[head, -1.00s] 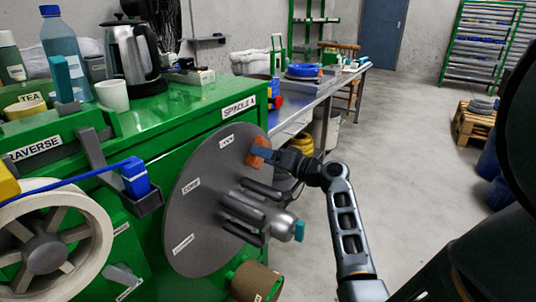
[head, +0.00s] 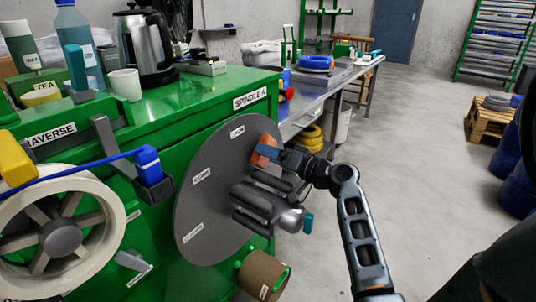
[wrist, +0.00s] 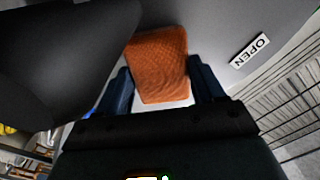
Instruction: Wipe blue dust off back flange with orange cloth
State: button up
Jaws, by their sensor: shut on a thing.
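The back flange (head: 205,215) is a large grey disc on the front of the green machine, with several white labels. My gripper (head: 267,152) is at the upper right part of the disc, shut on the orange cloth (head: 263,147). In the wrist view the cloth (wrist: 158,62) sits between the two dark fingers and lies against or very close to the grey flange face (wrist: 225,30). An OPEN label (wrist: 250,51) is to its right. I cannot make out blue dust on the visible flange; the part behind the cloth is hidden.
The grey spindle hub (head: 268,203) with several bars sticks out just below my gripper. A brown spool (head: 262,275) sits below the disc. A blue cable (head: 80,170) runs to a guide at left. A kettle (head: 147,45) and mug (head: 125,84) stand on the machine.

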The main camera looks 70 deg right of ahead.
jog(key=shift+b+v, duration=0.3)
jog(key=shift+v, duration=2.15)
jog(key=v, duration=0.3)
jog(key=shift+r, duration=0.1)
